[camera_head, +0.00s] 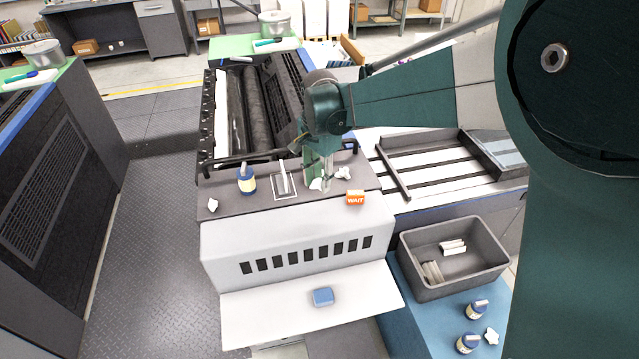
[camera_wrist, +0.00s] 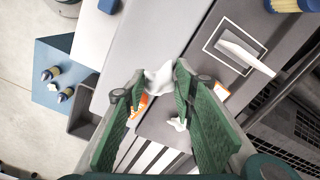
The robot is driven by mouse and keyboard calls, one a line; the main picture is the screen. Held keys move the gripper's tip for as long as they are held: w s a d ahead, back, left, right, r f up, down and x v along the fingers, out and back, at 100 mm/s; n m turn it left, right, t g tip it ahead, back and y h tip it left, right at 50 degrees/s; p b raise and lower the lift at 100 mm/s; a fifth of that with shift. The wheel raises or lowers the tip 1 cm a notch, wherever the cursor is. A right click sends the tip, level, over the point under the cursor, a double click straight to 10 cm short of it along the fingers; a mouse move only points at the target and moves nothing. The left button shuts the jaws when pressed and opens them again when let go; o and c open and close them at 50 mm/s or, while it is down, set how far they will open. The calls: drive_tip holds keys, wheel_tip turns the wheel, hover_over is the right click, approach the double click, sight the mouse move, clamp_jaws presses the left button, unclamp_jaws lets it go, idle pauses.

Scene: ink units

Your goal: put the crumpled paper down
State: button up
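A white crumpled paper (camera_head: 316,184) is at the tips of my gripper (camera_head: 322,184), over the dark grey ledge (camera_head: 228,188) of the press. In the wrist view the crumpled paper (camera_wrist: 159,82) fills the space between the two green fingertips, which appear closed on it. Any gap between paper and ledge is hard to judge. Another crumpled white piece (camera_head: 343,173) lies just right of my gripper, and one more (camera_head: 213,205) lies at the ledge's left end. A white scraper-like tool (camera_head: 284,180) stands in a white outlined square (camera_head: 291,197) left of my gripper.
An orange WAIT block (camera_head: 355,197) sits at the ledge's front right. A blue jar (camera_head: 247,181) stands left of the square. A grey bin (camera_head: 408,263) with white rolls is lower right, near two blue jars and a white scrap (camera_head: 492,336). A blue block (camera_head: 322,296) lies on the white shelf.

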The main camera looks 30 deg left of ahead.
sight(320, 180)
drive_tip(key=shift+r, duration=0.15)
idle(0.8)
drive_tip(key=shift+r, duration=0.65)
wheel_tip(320, 180, up, 4)
drive_tip(key=shift+f, duration=0.15)
drive_tip(key=w+d+m+b, duration=0.45)
drive_tip(key=d+b, duration=0.25)
drive_tip(key=d, duration=1.1)
drive_tip(key=w+d+m+b, duration=0.3)
drive_tip(key=d+m+b, duration=0.25)
drive_tip(key=d, duration=1.35)
drive_tip(key=s+d+m+b, duration=0.2)
drive_tip(key=d+b, duration=0.1)
drive_tip(key=d, duration=0.4)
drive_tip(key=s+d+m+b, duration=0.2)
drive_tip(key=s+d+b, duration=0.15)
drive_tip(key=d, duration=0.45)
wheel_tip(320, 180, down, 45)
drive_tip(key=shift+w+a+f, duration=0.15)
drive_tip(key=shift+w, duration=0.3)
drive_tip(key=shift+f, duration=0.1)
drive_tip(key=shift+f+b, duration=0.85)
drive_tip(key=shift+f, duration=2.2)
